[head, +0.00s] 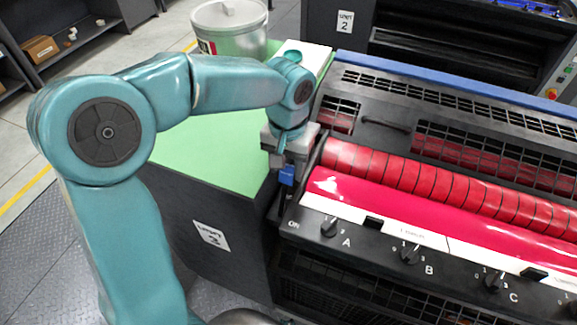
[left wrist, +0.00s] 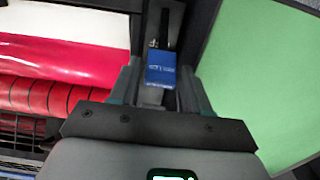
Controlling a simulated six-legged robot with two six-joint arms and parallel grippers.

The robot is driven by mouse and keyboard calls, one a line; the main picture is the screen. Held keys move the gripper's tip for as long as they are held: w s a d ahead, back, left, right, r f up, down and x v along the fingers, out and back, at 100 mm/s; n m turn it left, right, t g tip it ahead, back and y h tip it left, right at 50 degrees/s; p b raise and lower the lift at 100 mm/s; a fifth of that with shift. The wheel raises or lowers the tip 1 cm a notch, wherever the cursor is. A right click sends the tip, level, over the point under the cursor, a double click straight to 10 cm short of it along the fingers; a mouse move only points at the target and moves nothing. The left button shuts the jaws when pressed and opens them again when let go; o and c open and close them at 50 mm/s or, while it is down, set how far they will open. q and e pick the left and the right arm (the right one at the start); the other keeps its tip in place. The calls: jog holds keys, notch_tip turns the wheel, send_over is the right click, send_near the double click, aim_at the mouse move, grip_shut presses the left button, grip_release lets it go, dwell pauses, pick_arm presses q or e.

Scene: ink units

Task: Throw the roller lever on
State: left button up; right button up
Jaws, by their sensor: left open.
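The roller lever has a blue handle (head: 287,175) at the left end of the red rollers, above an "ON" mark on the black panel. In the left wrist view the blue handle (left wrist: 160,67) lies between my two fingers, with a dark slot beyond it. My left gripper (head: 287,160) is over the lever, pointing down. Its jaws (left wrist: 161,80) are open, one finger on each side of the handle; I cannot tell whether they touch it. The arm and gripper hide part of the lever in the head view. My right gripper is in neither view.
Red rollers (head: 430,187) run right from the lever, under a black grille cover (head: 470,140). Knobs A (head: 330,227), B (head: 411,254) and C (head: 494,282) sit on the front panel. A green top (head: 205,150) with a metal can (head: 230,28) lies left.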

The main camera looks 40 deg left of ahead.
pick_arm(q)
jog(key=shift+f, duration=0.3)
jog(key=shift+s, duration=0.2)
jog(key=shift+w, duration=0.15)
jog(key=c, duration=0.3)
grip_shut()
